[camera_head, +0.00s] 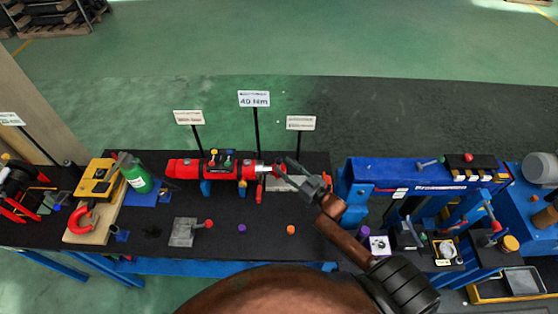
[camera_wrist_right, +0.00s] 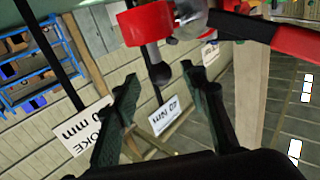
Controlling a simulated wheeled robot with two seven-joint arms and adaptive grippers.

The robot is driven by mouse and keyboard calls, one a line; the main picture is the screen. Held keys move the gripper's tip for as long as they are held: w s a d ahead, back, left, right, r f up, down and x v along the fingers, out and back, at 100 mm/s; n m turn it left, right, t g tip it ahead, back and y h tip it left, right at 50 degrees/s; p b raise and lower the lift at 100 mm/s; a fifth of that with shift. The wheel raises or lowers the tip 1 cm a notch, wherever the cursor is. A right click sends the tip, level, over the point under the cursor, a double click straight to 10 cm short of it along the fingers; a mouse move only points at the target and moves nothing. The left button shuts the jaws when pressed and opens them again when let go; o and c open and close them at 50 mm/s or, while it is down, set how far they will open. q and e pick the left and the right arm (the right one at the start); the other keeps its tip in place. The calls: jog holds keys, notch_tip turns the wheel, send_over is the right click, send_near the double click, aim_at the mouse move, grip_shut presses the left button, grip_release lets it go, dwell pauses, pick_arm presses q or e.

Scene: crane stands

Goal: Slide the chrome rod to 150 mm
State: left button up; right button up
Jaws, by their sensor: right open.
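A red hydraulic cylinder (camera_head: 215,169) lies across the black bench top on blue supports. A short chrome rod (camera_head: 262,168) sticks out of its right end, with a red part beside it. My right gripper (camera_head: 283,166) is just right of the rod end. In the right wrist view my right gripper (camera_wrist_right: 160,82) is open, and no object is clearly held. A red collar and bright metal (camera_wrist_right: 186,28) show beyond the fingertips, and a dark ball-ended stub (camera_wrist_right: 158,72) lies between them in the picture. I cannot tell whether anything touches. My left gripper is not in view.
A green bottle (camera_head: 134,173) and yellow box (camera_head: 98,178) stand left. A blue beam (camera_head: 425,175) stands right.

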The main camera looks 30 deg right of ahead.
aim_at(279, 161)
jog(key=x, duration=0.2)
jog(key=shift+w, duration=0.4)
jog(key=shift+w+a, duration=0.15)
jog(key=shift+w, duration=0.4)
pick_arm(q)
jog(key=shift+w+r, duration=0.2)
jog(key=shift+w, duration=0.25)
pick_arm(e)
grip_shut()
